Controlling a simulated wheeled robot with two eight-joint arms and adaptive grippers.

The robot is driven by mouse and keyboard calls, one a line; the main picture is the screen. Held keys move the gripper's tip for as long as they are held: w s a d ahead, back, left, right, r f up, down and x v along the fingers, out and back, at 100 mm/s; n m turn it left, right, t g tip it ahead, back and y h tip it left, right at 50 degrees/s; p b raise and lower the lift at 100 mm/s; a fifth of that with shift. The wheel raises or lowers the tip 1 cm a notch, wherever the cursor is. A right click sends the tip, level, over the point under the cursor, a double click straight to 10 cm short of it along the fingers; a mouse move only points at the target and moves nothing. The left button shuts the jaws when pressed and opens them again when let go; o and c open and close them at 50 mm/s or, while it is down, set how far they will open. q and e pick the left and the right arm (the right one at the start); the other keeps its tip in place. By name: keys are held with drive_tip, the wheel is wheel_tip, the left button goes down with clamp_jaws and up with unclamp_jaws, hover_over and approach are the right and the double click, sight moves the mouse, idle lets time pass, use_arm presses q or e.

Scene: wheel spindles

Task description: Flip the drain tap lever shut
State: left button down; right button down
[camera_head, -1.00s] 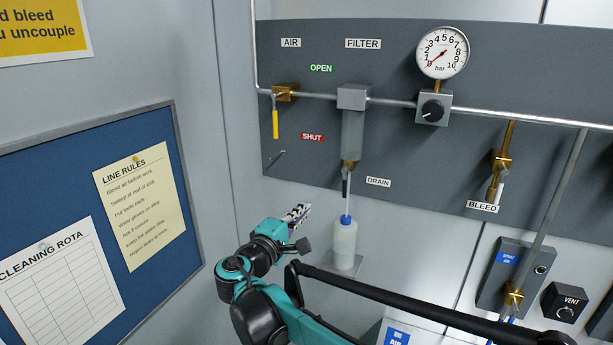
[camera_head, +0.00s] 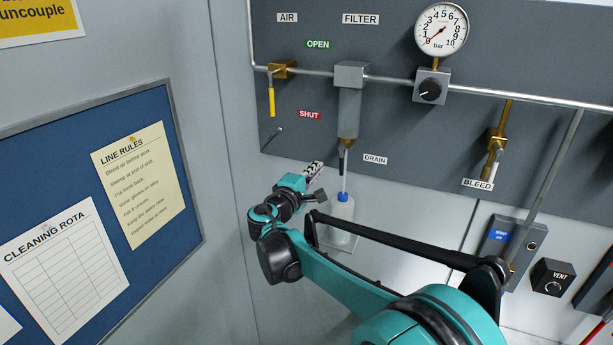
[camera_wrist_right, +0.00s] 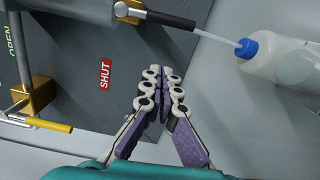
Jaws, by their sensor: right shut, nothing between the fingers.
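The drain tap's black lever (camera_head: 341,160) points down under the filter bowl (camera_head: 349,112), alongside a thin clear tube. In the right wrist view the lever (camera_wrist_right: 168,18) extends from its brass fitting (camera_wrist_right: 131,10) towards the bottle. My right gripper (camera_head: 315,171) is just left of and slightly below the lever in the head view. In the wrist view its fingers (camera_wrist_right: 163,78) are together and empty, with the lever beyond their tips and a visible gap between. My left gripper is not in view.
A bottle with a blue cap (camera_head: 342,208) stands under the tube, partly behind my arm. The air valve's yellow handle (camera_head: 271,102) hangs down at left. The gauge (camera_head: 441,29), regulator (camera_head: 431,87) and bleed valve (camera_head: 495,150) are to the right.

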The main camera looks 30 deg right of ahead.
drive_tip(key=s+d, duration=0.1)
drive_tip(key=s+d+p, duration=0.1)
drive_tip(key=d, duration=0.1)
drive_tip(key=shift+s+r, duration=0.15)
drive_tip(key=shift+s, duration=0.2)
drive_tip(key=shift+w, duration=0.15)
drive_tip(key=shift+s+d, duration=0.1)
drive_tip(key=shift+s, duration=0.1)
drive_tip(key=shift+n, duration=0.4)
